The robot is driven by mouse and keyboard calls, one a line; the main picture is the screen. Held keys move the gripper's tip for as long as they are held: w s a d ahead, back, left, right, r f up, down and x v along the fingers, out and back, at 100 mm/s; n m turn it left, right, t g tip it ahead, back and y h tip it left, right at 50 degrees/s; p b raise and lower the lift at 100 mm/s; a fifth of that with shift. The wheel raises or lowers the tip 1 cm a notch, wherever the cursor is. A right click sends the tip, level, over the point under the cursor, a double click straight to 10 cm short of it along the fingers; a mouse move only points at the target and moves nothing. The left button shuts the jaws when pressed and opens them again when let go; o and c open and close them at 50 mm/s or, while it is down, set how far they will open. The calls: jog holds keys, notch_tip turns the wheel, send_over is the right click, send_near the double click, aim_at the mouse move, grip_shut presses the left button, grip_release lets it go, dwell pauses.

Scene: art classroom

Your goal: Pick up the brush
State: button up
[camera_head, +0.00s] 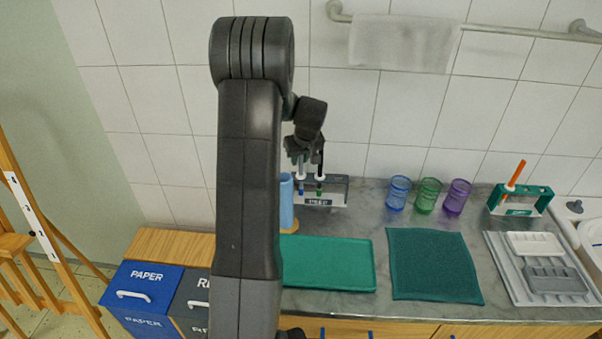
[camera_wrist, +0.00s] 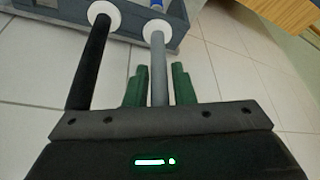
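A dark grey rack (camera_head: 341,190) on the counter by the wall holds two upright brushes, each with a white collar. One brush has a grey handle (camera_wrist: 158,72) and a blue tip (camera_head: 301,190). The other has a black handle (camera_wrist: 88,68) and a green tip (camera_head: 319,190). My gripper (camera_wrist: 160,88) is over the rack, with its green fingers on either side of the grey handle. A gap shows beside the right finger, so it looks open. An orange-handled brush (camera_head: 516,174) leans in a green rack (camera_head: 540,197) at the right.
A blue cylinder (camera_head: 286,205) stands left of the grey rack. Blue (camera_head: 398,193), green (camera_head: 428,195) and purple (camera_head: 457,197) cups stand to its right. A green tray (camera_head: 335,264), a dark green mat (camera_head: 432,264) and a grey tray (camera_head: 505,265) lie in front. A towel (camera_head: 400,43) hangs above.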

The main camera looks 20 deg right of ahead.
grip_shut()
jog(key=shift+r, duration=0.1)
notch_tip(320, 180, up, 10)
jog(key=shift+f+b, duration=0.1)
jog(key=shift+b, duration=0.8)
jog(key=shift+r+p, duration=1.05)
jog(key=shift+r, duration=0.45)
